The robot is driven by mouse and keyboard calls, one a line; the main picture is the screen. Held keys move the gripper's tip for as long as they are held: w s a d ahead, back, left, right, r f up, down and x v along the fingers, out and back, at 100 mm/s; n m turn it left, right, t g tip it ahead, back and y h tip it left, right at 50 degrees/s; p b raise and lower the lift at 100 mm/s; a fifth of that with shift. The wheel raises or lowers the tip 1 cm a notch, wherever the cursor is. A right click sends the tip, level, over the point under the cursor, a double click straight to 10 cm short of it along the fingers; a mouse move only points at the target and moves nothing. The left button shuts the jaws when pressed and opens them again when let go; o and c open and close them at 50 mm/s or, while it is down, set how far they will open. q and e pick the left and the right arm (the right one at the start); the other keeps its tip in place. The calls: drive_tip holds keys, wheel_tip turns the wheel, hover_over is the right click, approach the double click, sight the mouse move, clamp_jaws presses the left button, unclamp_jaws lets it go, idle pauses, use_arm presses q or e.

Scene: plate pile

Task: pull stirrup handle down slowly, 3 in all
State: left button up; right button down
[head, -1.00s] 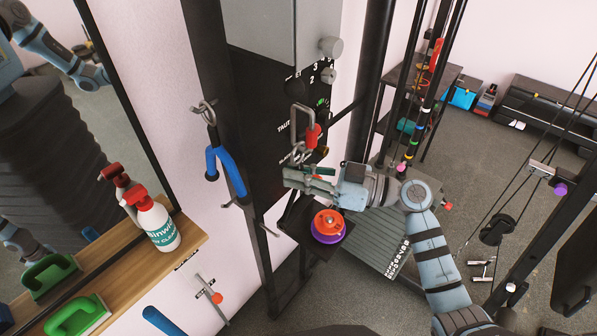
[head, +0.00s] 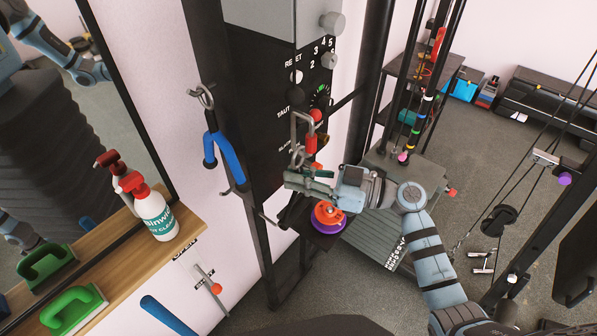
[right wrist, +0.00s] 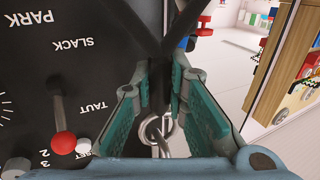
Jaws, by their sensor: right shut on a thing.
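My right gripper (head: 292,181) reaches in from the right in the head view and is shut on the stirrup handle. In the right wrist view its teal-padded fingers (right wrist: 160,85) close on the handle's dark straps (right wrist: 130,22), which spread in a V beyond them. A metal ring (right wrist: 157,130) sits at the strap end. In the head view a grey metal clip (head: 294,133) with red parts is just above the fingers. The handle's lower part is hard to make out against the dark frame. My left gripper is not in view.
A black panel (head: 275,65) with white lettering stands behind the handle; a red-knobbed lever (right wrist: 63,143) shows on it. Orange and purple discs (head: 328,216) are just below my right gripper. A blue handle (head: 222,160) hangs on a hook at left. A shelf (head: 190,226) holds a spray bottle (head: 156,215).

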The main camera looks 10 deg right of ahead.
sight(299, 204)
drive_tip(key=shift+f, duration=0.1)
drive_tip(key=shift+f+b, duration=0.5)
drive_tip(key=shift+f, duration=0.65)
drive_tip(key=shift+f+b, duration=0.55)
drive_tip(key=shift+f, duration=0.6)
drive_tip(key=shift+f, duration=0.45)
wheel_tip(299, 204, up, 3)
drive_tip(key=p, duration=0.2)
drive_tip(key=shift+f+p, duration=0.15)
drive_tip(key=shift+p, duration=0.25)
drive_tip(key=shift+f, duration=0.1)
